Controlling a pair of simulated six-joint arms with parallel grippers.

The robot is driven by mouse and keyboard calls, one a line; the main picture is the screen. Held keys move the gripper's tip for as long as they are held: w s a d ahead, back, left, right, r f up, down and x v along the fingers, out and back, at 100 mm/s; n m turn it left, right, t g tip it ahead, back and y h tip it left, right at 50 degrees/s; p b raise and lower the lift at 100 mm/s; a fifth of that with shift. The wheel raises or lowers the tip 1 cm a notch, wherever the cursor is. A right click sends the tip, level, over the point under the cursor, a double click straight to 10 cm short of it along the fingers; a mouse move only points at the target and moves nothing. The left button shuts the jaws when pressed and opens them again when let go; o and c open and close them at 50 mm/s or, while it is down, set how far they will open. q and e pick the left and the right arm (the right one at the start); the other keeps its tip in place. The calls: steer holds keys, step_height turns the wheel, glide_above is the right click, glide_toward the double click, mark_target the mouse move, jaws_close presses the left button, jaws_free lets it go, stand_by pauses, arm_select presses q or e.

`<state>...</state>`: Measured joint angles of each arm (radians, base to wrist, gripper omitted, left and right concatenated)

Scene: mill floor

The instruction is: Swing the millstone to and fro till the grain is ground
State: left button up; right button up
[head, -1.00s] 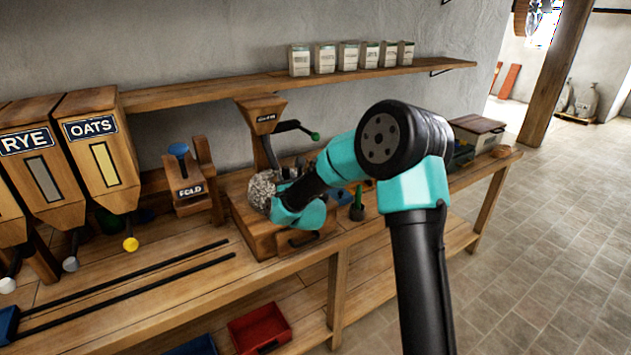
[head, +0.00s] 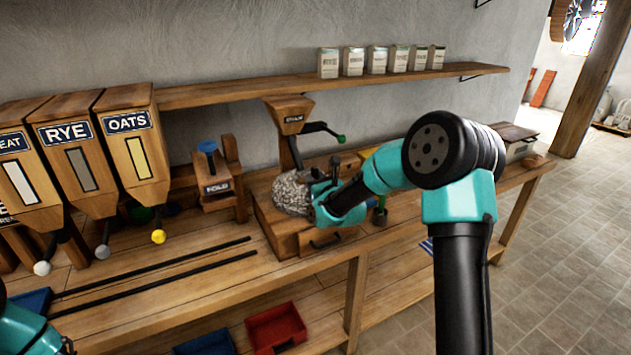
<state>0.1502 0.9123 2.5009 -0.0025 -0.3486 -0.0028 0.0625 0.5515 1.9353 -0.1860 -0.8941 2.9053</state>
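The millstone (head: 291,193), a round grey speckled stone, sits on a wooden mill base (head: 262,222) on the bench. A wooden hopper (head: 289,112) stands above it on a post, with a dark crank arm ending in a green knob (head: 341,139). My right gripper (head: 322,190) is at the stone's right side, by a dark upright handle (head: 335,163). Its fingers are small and partly hidden, so whether they are shut on the handle cannot be told. No grain shows on the stone. Only a teal piece of my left arm shows at the lower left corner; its gripper is out of view.
Grain bins, including RYE (head: 78,160) and OATS (head: 133,150), stand on the left. A wooden device with a blue knob (head: 207,146) stands beside the mill. Two dark rails (head: 155,270) run along the bench. A red tray (head: 276,328) lies below. Tins line the shelf (head: 230,92).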

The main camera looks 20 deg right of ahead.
steer(key=o, duration=0.4)
steer(key=s, duration=0.5)
steer(key=s+d, duration=0.1)
steer(key=s, duration=1.1)
steer(key=shift+s+d, duration=0.15)
steer(key=shift+d, duration=0.1)
